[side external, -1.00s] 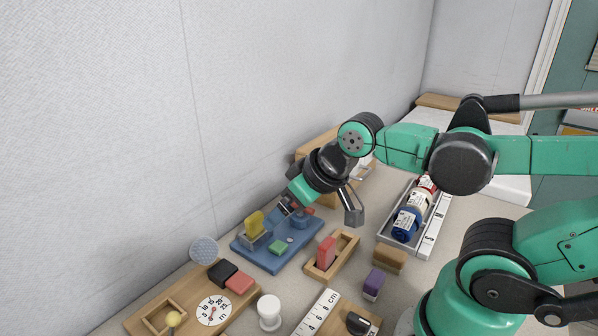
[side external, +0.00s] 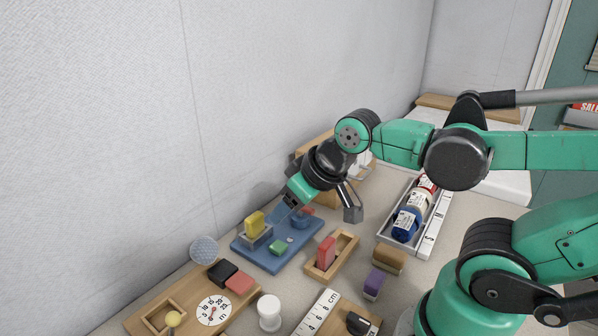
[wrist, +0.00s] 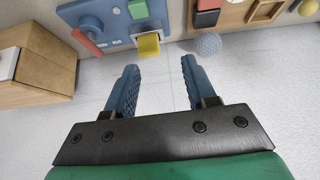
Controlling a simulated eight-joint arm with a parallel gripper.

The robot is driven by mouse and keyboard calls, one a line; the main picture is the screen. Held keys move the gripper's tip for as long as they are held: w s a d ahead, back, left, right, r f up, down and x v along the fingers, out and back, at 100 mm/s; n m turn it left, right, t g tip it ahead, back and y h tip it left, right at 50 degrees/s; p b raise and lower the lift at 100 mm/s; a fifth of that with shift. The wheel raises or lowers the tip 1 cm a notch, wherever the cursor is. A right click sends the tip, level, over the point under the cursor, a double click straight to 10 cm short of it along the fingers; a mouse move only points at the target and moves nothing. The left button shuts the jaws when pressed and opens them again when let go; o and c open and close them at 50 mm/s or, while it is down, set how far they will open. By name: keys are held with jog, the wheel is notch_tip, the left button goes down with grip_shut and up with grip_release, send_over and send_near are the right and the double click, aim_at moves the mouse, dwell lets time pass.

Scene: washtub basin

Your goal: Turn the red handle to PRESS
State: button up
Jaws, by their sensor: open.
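The red handle (wrist: 87,42) is a flat red bar on a round blue knob (wrist: 93,24) of the blue board (wrist: 122,22). In the side view the red handle (side external: 307,211) shows only partly, behind the knob and near my gripper (side external: 284,208). Small white markings sit beside the handle in the wrist view, too small to read; I cannot make out PRESS. In the wrist view my gripper (wrist: 160,82) has its two blue fingers wide apart with nothing between them. The fingers are apart from the handle, which lies up and left of them.
The board also carries a yellow block (side external: 254,224) and a green block (side external: 278,247). A wooden box (wrist: 30,65) stands close to the handle. A wooden tray with a red block (side external: 326,252) lies in front of the board. The wall is close behind.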

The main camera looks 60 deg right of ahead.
jog(key=w+d+f+g, duration=0.1)
jog(key=w+d+g, duration=0.1)
jog(key=d, duration=0.1)
jog(key=w+d+f+g+h, duration=0.1)
jog(key=w+d+g, duration=0.1)
jog(key=d, duration=0.2)
jog(key=w+d+f+g+h, duration=0.1)
jog(key=w+d+g, duration=0.1)
jog(key=w+d, duration=0.1)
jog(key=shift+d+f+g, duration=0.2)
jog(key=shift+d+g, duration=0.05)
jog(key=shift+g, duration=0.15)
jog(key=shift+d+f, duration=0.25)
jog(key=shift+f, duration=1)
jog(key=shift+d+f, duration=0.2)
jog(key=shift+f, duration=1)
grip_shut()
